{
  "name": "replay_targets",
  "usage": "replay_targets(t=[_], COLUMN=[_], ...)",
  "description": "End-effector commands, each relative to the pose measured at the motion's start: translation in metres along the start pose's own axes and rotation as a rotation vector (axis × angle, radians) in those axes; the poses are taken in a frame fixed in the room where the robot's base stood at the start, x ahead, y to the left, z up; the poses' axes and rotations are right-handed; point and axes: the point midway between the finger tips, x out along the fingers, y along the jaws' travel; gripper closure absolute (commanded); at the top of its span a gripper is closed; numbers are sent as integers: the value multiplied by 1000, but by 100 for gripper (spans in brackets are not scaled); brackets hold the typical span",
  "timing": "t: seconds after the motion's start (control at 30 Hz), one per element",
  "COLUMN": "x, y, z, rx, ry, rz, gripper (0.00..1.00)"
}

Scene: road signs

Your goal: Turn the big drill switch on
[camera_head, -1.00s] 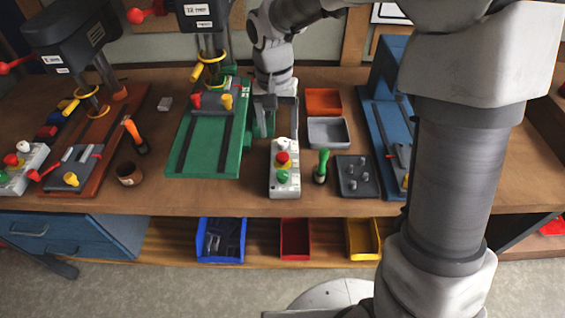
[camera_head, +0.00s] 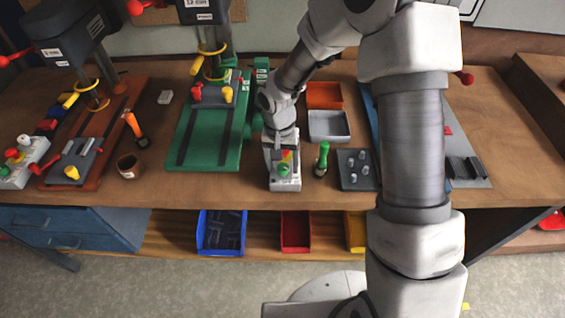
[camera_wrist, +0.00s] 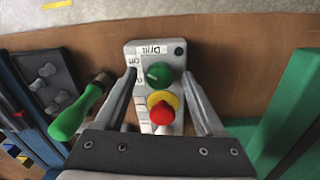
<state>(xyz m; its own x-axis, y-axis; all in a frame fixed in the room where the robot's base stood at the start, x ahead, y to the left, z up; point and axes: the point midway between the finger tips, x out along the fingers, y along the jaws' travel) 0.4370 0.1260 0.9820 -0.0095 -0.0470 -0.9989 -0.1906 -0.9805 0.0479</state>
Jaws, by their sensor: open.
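The grey drill control box (camera_head: 285,183) stands near the bench's front edge in the middle. In the wrist view the box (camera_wrist: 144,128) carries a Drill label, a round green knob (camera_wrist: 158,74) and a red button (camera_wrist: 161,113) with a yellow collar. The green knob also shows in the head view (camera_head: 284,169). My gripper (camera_head: 284,150) is above the box, pointing down. In the wrist view my gripper (camera_wrist: 160,80) is open, with one finger on each side of the knob and button. Contact with the knob is not clear. The box's far end is hidden by my gripper.
The big green drill base (camera_head: 223,160) is close on the left. A grey bin (camera_head: 328,125) and an orange bin (camera_head: 323,95) are behind.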

Motion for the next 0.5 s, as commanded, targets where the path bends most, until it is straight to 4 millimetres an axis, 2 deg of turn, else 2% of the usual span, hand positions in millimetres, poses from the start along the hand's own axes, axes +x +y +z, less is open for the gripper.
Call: replay_targets(t=[0.17, 0.5], x=[0, 0], y=[0, 0], z=[0, 0], rx=[0, 0], ry=[0, 0], rz=[0, 0], gripper=[28, 90])
